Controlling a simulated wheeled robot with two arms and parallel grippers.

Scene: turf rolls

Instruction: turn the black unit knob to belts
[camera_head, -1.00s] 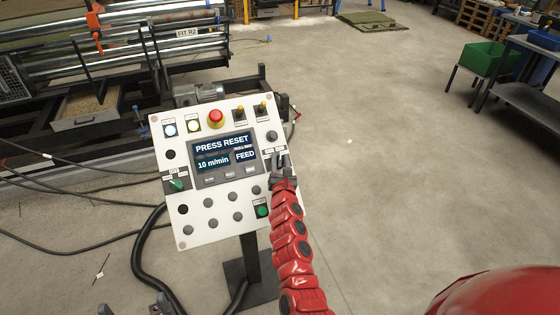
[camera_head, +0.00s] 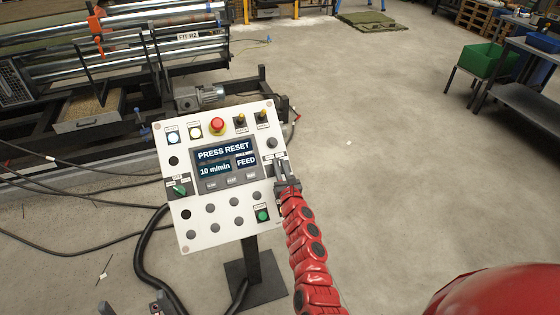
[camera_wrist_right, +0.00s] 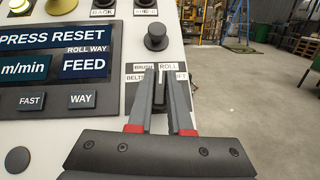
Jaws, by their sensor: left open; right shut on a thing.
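The white control panel (camera_head: 210,225) stands on a dark post, its screen (camera_head: 226,158) reading PRESS RESET, 10 m/min and FEED. The black unit knob (camera_wrist_right: 160,94) is at the panel's right edge, among labels BRUSH, ROLL, BELTS and a partly covered one ending in FT. My right gripper (camera_wrist_right: 161,75) is shut on this knob, its fingers on either side of it. The fingers hide much of the knob, so its exact setting is hard to tell. In the head view the right gripper (camera_head: 283,165) covers the knob. My left gripper (camera_head: 134,307) is open and empty at the bottom edge, away from the panel.
Another black knob (camera_wrist_right: 156,37) sits just above the gripped one. A red stop button (camera_head: 217,125) and a green selector (camera_head: 179,190) are also on the panel. Roller machinery stands behind it at left.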

